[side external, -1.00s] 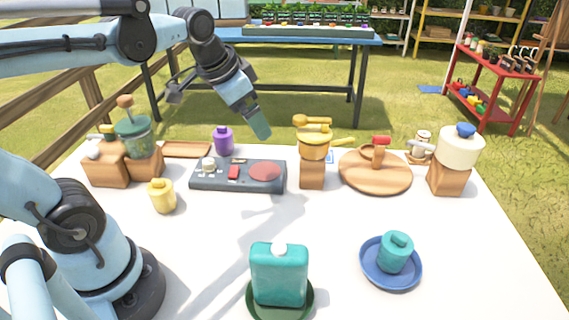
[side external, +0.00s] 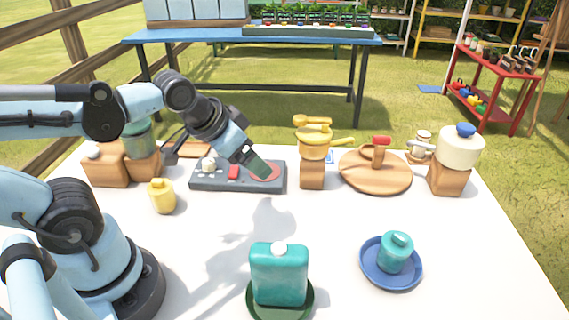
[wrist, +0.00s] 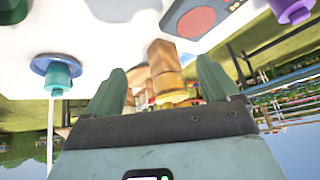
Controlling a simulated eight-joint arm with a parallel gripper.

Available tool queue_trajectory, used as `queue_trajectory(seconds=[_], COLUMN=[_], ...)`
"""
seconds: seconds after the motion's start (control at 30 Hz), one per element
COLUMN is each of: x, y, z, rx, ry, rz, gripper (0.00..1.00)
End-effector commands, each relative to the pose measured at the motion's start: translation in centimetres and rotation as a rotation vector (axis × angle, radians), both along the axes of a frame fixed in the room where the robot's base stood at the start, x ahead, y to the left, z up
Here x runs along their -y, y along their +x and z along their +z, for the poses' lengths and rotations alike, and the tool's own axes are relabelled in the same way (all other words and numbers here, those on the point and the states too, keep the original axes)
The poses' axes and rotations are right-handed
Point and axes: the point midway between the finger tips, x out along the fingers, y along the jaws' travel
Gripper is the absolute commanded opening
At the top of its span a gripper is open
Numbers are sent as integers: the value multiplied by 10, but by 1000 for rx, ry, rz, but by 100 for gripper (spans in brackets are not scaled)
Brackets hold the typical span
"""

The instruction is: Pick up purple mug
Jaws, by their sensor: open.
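The purple mug (wrist: 292,10) shows at the upper right edge of the wrist view, partly cut off by the frame. In the side view it is hidden behind my arm. My gripper (side external: 262,170) is over the right part of the dark grey control panel (side external: 210,182), tilted down to the right. In the wrist view the two green fingers of my gripper (wrist: 162,88) stand wide apart with nothing held between them. The purple mug lies outside the fingers, off to the right in that view.
A wooden block with a yellow pan (side external: 313,150) stands right of the panel. The table's middle is clear.

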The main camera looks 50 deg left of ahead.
Motion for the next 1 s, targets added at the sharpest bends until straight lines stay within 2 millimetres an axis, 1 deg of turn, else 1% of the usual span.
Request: queue_trajectory(seconds=[0.27, 0.47, 0.6, 0.8, 1.0], x=[-38, -69, -89, -114, -130], y=[28, 48, 60, 73, 76], z=[-14, -27, -36, -50, -62], rx=[-182, -377, -539, -812, -1085], ry=[442, 759, 958, 1198, 1355], rz=[-297, -519, -664, -850, -989], gripper=[88, 88, 88, 88, 88])
